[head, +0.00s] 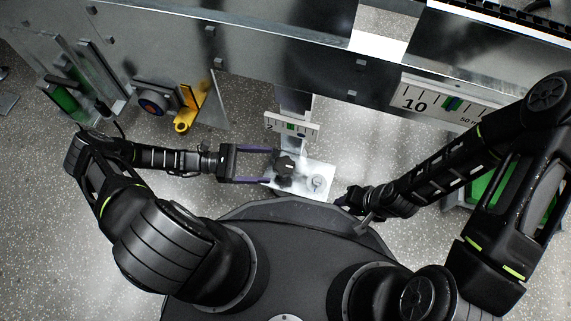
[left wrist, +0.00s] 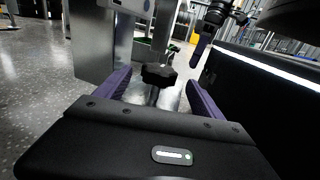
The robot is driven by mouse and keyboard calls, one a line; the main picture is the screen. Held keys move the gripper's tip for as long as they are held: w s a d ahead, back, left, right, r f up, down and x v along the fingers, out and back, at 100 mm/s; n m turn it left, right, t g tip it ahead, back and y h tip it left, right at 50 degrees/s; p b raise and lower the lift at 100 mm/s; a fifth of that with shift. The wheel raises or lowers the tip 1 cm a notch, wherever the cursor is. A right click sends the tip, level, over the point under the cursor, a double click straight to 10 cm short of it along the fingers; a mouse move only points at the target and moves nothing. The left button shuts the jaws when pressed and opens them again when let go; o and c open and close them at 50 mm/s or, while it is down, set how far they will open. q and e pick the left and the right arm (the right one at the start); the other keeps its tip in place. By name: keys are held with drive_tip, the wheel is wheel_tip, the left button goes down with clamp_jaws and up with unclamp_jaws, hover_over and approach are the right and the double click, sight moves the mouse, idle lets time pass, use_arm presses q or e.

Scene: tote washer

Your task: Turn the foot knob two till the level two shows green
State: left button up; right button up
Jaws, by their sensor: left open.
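The foot knob two (head: 285,163) is a black lobed knob above a pale foot plate (head: 318,183). It also shows in the left wrist view (left wrist: 158,74), between and beyond my purple fingers. My left gripper (head: 272,166) is open, its fingertips level with the knob's near side, one finger to each side; I cannot tell whether either touches. The level two (head: 292,127) is a small white scale marked 2 with a green patch near its middle; the exact reading is too small to tell. My right gripper (head: 352,199) is dark and partly hidden, right of the foot plate.
A larger scale marked 10 (head: 440,104) is on the metal frame at right. The long metal beam (head: 280,75) runs above the foot. Speckled floor is clear at lower left.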

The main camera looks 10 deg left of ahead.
sight(285, 165)
use_arm(q)
drive_tip(key=d, duration=0.3)
drive_tip(key=w+d+b, duration=0.1)
drive_tip(key=d, duration=0.3)
drive_tip(key=shift+w, duration=0.2)
drive_tip(key=shift+c, duration=0.2)
drive_tip(key=c, duration=1.3)
